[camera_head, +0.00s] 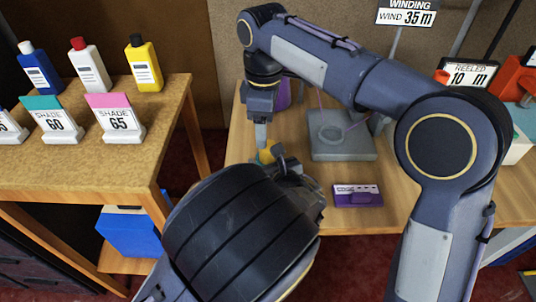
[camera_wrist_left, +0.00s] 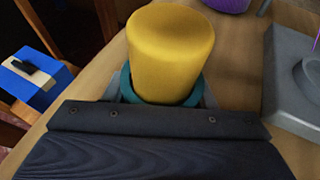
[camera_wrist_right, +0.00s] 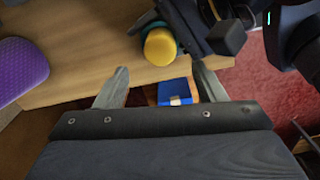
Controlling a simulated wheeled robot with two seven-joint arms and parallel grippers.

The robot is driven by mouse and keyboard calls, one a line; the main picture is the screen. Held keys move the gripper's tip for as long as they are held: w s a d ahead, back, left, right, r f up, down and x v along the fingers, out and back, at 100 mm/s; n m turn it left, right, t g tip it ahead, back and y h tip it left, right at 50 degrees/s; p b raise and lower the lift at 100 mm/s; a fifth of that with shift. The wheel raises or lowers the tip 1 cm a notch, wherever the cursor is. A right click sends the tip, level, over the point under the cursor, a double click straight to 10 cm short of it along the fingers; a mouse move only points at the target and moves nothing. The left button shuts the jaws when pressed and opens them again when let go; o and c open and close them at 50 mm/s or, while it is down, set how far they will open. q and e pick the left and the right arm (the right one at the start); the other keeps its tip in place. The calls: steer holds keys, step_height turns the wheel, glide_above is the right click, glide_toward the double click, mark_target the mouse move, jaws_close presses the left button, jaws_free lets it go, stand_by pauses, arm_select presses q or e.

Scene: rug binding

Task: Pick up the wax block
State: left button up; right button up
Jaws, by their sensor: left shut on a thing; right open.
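The wax block appears to be the yellow cylinder with a teal band at its base (camera_wrist_left: 170,55). In the head view only a small part of the yellow block (camera_head: 266,156) shows. My left gripper (camera_head: 278,160) is shut on it at the teal band; in the left wrist view the fingers are mostly hidden behind the palm. My right gripper (camera_head: 261,138) points down close to the block. In the right wrist view its two fingers (camera_wrist_right: 162,88) are apart and empty, with the yellow block (camera_wrist_right: 160,46) beyond them.
A grey plate with a ring (camera_head: 358,150) and a purple labelled box (camera_head: 358,195) lie on the wooden table. A purple spool (camera_head: 283,94) stands behind. Bottles and shade cards (camera_head: 115,118) occupy the left table. A blue box (camera_head: 130,232) sits lower left.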

mark_target(268, 156)
steer(key=f, duration=0.5)
steer(key=shift+d, duration=0.25)
steer(key=c, duration=1.1)
